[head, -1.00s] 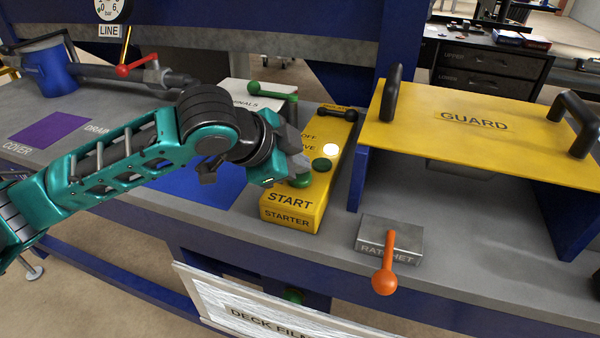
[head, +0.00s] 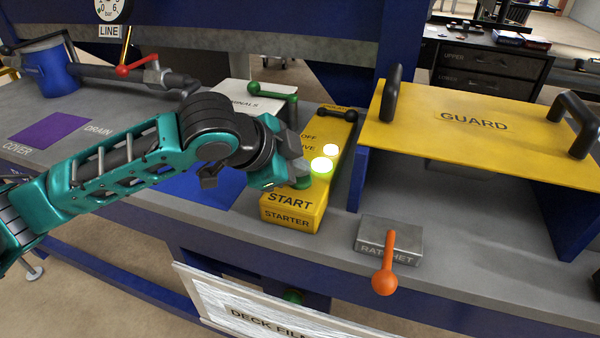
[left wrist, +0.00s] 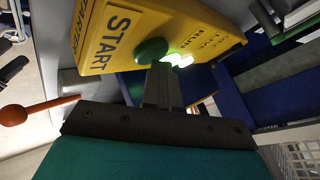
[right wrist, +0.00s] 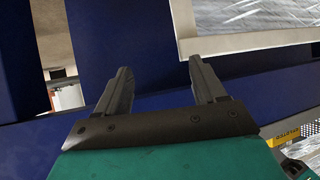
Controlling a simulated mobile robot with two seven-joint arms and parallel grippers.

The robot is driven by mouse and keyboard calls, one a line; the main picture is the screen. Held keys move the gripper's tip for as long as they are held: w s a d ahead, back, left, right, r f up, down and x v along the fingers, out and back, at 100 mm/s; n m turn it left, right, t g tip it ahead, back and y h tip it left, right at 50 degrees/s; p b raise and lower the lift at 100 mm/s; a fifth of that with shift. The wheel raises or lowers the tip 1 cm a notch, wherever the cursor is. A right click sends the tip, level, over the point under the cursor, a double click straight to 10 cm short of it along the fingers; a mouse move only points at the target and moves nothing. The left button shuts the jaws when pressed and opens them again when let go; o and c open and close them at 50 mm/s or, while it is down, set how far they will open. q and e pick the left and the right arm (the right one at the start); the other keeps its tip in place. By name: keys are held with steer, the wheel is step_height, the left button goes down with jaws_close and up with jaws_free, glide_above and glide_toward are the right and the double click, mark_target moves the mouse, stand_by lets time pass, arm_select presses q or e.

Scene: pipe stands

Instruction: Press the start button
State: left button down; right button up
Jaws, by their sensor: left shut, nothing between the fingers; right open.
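The yellow starter box (head: 292,216) sits on the grey bench, lettered START and STARTER. Its green start button (head: 303,184) is mostly hidden behind my left gripper in the head view. My left gripper (head: 303,172) is shut and empty, its tips at the button. In the left wrist view the round green button (left wrist: 151,50) shows at the tips of the left gripper (left wrist: 163,68), seemingly in contact. A green lamp (head: 322,167) and a white lamp (head: 331,150) on the box glow. My right gripper (right wrist: 161,72) is open and empty, in the right wrist view only.
A black-handled lever (head: 338,113) is at the box's far end.

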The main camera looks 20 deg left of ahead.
arm_select(q)
steer(key=shift+r+p, duration=0.9)
steer(key=shift+p, duration=0.4)
arm_select(e)
steer(key=shift+r, duration=1.35)
arm_select(q)
steer(key=shift+r, duration=0.1)
arm_select(e)
steer(key=shift+r, duration=0.1)
arm_select(q)
step_height(320, 180, up, 4)
steer(key=p, duration=0.5)
steer(key=shift+r, duration=0.15)
steer(key=shift+r+p, duration=0.25)
steer(key=shift+p, duration=0.3)
arm_select(e)
steer(key=d+r, duration=0.1)
steer(key=s+d+r, duration=0.1)
steer(key=shift+s+r+h, duration=0.1)
steer(key=shift+r+h, duration=0.2)
steer(key=shift+r, duration=0.1)
